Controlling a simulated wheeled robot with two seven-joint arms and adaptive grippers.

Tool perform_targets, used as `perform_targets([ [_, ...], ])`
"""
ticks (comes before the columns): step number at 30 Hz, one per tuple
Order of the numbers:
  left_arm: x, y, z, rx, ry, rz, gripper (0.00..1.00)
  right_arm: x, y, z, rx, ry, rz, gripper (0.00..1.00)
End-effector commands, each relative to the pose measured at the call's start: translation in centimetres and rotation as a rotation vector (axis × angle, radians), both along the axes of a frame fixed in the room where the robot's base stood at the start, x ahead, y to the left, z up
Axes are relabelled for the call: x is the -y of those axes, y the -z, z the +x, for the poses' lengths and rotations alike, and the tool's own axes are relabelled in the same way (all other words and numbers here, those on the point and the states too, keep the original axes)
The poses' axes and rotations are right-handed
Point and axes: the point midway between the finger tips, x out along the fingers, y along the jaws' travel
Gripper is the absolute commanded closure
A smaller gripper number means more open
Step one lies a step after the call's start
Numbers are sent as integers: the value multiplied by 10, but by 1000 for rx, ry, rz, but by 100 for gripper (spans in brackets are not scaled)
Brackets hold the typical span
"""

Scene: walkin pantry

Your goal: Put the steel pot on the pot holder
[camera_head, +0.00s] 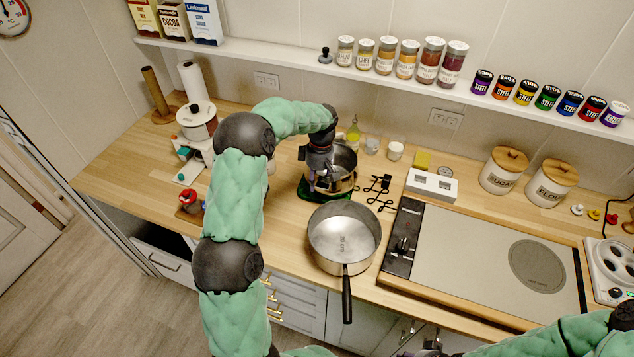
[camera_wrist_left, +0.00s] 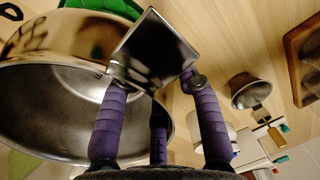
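A steel pot (camera_head: 344,172) stands at the back of the wooden counter, over a green pot holder (camera_head: 311,191). Green edges show beside and in front of it; whether it rests flat is hard to see. My left gripper (camera_head: 320,184) is at the pot's left side, partly covering it. In the left wrist view the pot's rim and wall (camera_wrist_left: 60,105) fill the left, with the green pot holder (camera_wrist_left: 108,8) behind. A shiny square plate (camera_wrist_left: 155,48) lies at the purple fingertips of this gripper (camera_wrist_left: 154,80); I cannot tell whether they clamp it. My right gripper is out of view.
A larger saucepan (camera_head: 343,238) with a black handle stands in front, its handle overhanging the counter edge. A cooktop (camera_head: 470,250) lies to the right. A red-lidded jar (camera_head: 190,203) stands left.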

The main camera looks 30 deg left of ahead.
Motion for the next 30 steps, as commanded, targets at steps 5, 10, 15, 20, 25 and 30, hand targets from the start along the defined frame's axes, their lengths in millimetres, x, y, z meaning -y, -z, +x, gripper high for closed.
perform_targets([
  [5,-1,-35,5,5,-1,2,67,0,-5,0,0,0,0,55],
  [10,0,-69,9,4,1,1,67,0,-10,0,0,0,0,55],
  [15,0,-95,11,2,0,0,67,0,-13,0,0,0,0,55],
  [20,0,-108,13,1,0,0,67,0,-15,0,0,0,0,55],
  [25,0,-111,13,0,0,0,67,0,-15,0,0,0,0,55],
  [30,0,-111,13,0,0,0,67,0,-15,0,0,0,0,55],
])
